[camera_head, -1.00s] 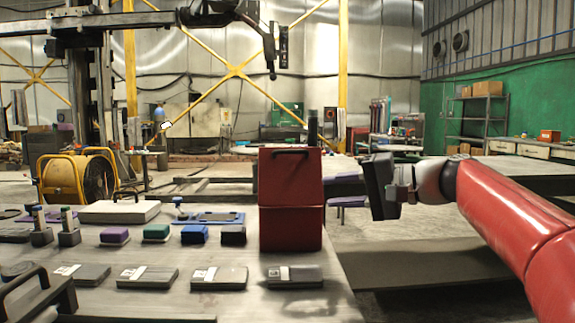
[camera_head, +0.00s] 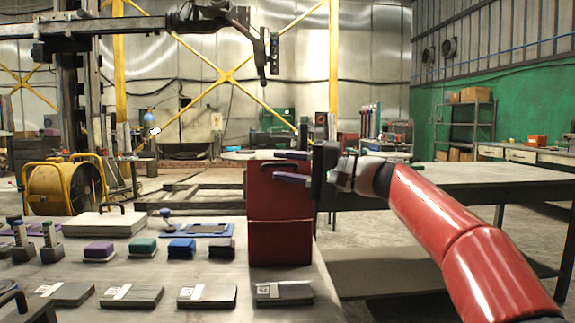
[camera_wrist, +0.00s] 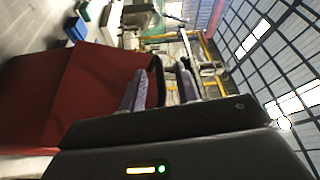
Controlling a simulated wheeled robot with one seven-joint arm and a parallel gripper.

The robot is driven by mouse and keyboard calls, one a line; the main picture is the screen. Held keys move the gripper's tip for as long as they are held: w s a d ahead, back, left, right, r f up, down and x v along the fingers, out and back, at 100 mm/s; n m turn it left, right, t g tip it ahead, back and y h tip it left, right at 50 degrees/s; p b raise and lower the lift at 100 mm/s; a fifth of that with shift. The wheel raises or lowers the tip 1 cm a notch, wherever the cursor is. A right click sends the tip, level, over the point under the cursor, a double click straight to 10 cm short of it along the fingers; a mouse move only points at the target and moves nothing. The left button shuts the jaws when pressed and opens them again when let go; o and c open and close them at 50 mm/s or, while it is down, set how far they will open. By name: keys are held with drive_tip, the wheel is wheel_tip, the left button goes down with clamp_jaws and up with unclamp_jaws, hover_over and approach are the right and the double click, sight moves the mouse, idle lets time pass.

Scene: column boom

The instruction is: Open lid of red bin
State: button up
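A black handle (camera_wrist: 156,76) sits on the lid and is partly hidden by my fingers in the head view. My gripper (camera_head: 277,166) reaches in from the right at the top of the bin, fingers pointing left. The fingers are apart, one above the handle's height and one below. In the wrist view my gripper (camera_wrist: 160,68) is open with the handle between the fingers; I cannot tell whether either touches it. The lid's red face (camera_wrist: 90,85) fills the left.
Several small coloured blocks (camera_head: 143,246) and flat dark boxes (camera_head: 206,295) lie on the table left of the bin. A white case (camera_head: 85,224) lies behind them. Another table (camera_head: 480,176) stands at the right behind my arm.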

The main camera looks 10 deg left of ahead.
drive_tip(key=shift+c, duration=0.2)
clamp_jaws()
drive_tip(key=shift+s+f, duration=0.1)
drive_tip(key=shift+f, duration=0.05)
drive_tip(key=shift+s+f+b, duration=0.15)
drive_tip(key=shift+b, duration=0.65)
drive_tip(key=s+n+b, duration=0.1)
drive_tip(key=b, duration=0.1)
drive_tip(key=s+n+y+b, duration=0.1)
drive_tip(key=n+b, duration=0.1)
drive_tip(key=b, duration=0.1)
drive_tip(key=shift+s+d+g, duration=0.2)
drive_tip(key=shift+d+g, duration=0.1)
drive_tip(key=shift+d, duration=0.1)
drive_tip(key=shift+o, duration=0.2)
unclamp_jaws()
